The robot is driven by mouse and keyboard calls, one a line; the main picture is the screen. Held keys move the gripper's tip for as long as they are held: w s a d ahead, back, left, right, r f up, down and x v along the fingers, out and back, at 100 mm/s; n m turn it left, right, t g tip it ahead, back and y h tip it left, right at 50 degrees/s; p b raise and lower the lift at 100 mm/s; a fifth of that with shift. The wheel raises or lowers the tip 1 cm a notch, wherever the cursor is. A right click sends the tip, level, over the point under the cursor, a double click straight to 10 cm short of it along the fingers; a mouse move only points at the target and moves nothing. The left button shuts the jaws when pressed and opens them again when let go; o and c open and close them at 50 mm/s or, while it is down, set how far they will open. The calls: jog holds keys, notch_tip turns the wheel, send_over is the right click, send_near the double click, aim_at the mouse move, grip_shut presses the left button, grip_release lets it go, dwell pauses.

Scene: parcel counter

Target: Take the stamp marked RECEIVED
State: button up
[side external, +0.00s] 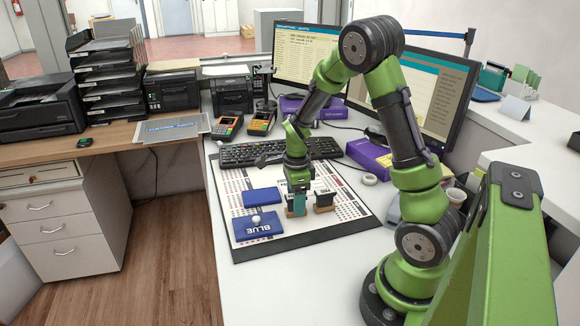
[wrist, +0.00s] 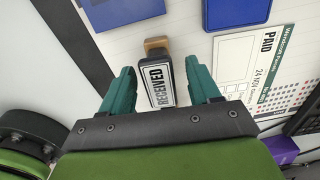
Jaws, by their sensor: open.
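The stamp marked RECEIVED (wrist: 157,82) has a white label with a black border and a light wooden part at its far end in the wrist view. My gripper (wrist: 161,72) is open, with one teal finger on each side of this stamp and visible gaps between them. In the side external view my gripper (side external: 297,203) is low over the printed mat, pointing down, and its fingers hide most of the stamp there. A dark stamp with a wooden part (side external: 325,202) stands just right of the fingers; its label cannot be read.
Two blue pads lie left of my gripper, a plain one (side external: 263,197) and one marked BLUE (side external: 259,226). A keyboard (side external: 270,152) lies behind. A purple box (side external: 369,157) and a tape roll (side external: 369,179) are to the right. A PAID slip (wrist: 262,60) shows in the wrist view.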

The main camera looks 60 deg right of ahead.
jog(key=shift+f, duration=0.9)
jog(key=shift+c, duration=0.3)
jog(key=c, duration=1)
jog(key=shift+r, duration=0.1)
